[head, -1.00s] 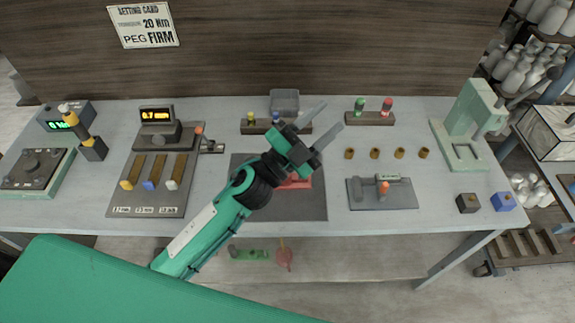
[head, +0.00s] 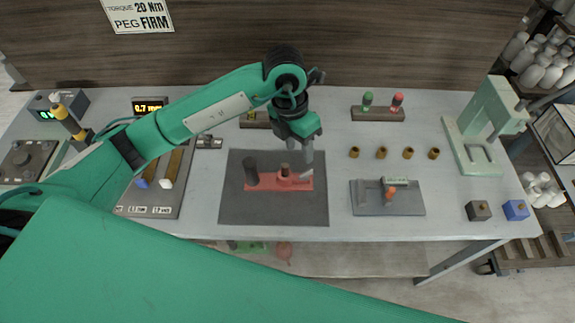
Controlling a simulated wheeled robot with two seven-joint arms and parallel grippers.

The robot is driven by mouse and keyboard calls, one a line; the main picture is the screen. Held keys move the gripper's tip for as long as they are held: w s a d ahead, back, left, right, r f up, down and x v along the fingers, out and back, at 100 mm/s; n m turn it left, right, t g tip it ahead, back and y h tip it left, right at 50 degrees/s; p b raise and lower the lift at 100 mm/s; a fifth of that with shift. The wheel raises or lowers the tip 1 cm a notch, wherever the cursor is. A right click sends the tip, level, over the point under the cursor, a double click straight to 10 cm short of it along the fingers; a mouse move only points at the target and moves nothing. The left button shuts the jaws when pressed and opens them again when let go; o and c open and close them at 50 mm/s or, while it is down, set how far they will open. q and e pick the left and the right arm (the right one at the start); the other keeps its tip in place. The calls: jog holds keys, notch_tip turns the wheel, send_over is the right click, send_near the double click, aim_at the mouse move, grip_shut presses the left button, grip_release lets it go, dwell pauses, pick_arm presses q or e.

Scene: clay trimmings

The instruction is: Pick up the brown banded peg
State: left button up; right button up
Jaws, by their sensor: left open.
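A small brown peg-like cylinder (head: 285,170) stands upright on a red fixture (head: 265,184), which lies on a dark grey mat (head: 240,212). It may be the brown banded peg; its bands are too small to make out. A taller dark cylinder (head: 251,172) stands at the fixture's left end. My left gripper (head: 303,154) is open and points down, just above and right of the brown cylinder, with its fingers apart from it as far as I can tell. My right gripper is not in view.
A rack (head: 377,114) with a green and a red piece stands behind right. Several brown bushings (head: 381,153), a grey fixture (head: 405,204) and a pale green press (head: 482,130) are to the right. My left arm hides much of the left table.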

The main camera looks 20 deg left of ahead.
aim_at(285, 165)
pick_arm(q)
jog(key=a+f, duration=0.1)
jog(key=f, duration=0.1)
jog(key=w+a+f+y+p, duration=0.1)
jog(key=f, duration=0.2)
jog(key=a+f+y+p, duration=0.1)
jog(key=f, duration=0.1)
jog(key=shift+w+a+f+t, duration=0.2)
jog(key=shift+w+f+t, duration=0.1)
jog(key=shift+w, duration=0.05)
jog(key=shift+f+p, duration=0.4)
jog(key=shift+p, duration=0.25)
jog(key=f+p, duration=0.1)
jog(key=f, duration=0.1)
jog(key=f+p, duration=0.1)
jog(key=f, duration=0.1)
jog(key=shift+w+a, duration=0.2)
jog(key=shift+f, duration=0.3)
grip_shut()
